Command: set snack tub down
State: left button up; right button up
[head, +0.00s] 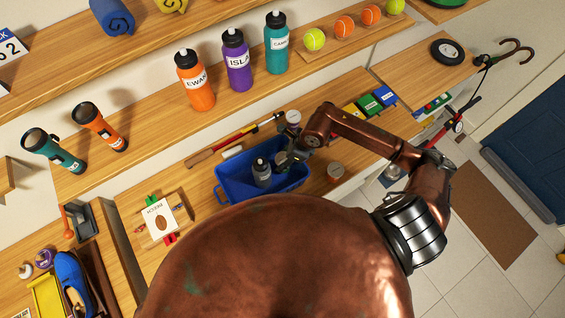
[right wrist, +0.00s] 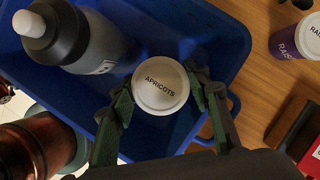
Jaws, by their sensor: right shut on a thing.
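The snack tub (right wrist: 160,86) has a white lid reading APRICOTS. My right gripper (right wrist: 162,95) is shut on it, one finger on each side, in the right wrist view. The tub is over or inside a blue basket (right wrist: 215,22); I cannot tell whether it touches the floor of it. In the head view my right gripper (head: 290,160) is at the right part of the basket (head: 232,195) and hides most of the tub. A grey bottle with a dark cap (head: 262,173) stands in the basket, left of the gripper. My left gripper is not in view.
A purple tub reading RAISINS (right wrist: 298,38) stands outside the basket. A card holder (head: 160,218) is to the left. Labelled bottles (head: 237,62) stand on the shelf above.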

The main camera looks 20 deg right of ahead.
jog(key=shift+f, duration=1.55)
jog(key=o, duration=1)
jog(key=shift+s+f, duration=0.1)
jog(key=shift+c, duration=0.2)
jog(key=v, duration=1.2)
jog(key=shift+b, duration=0.45)
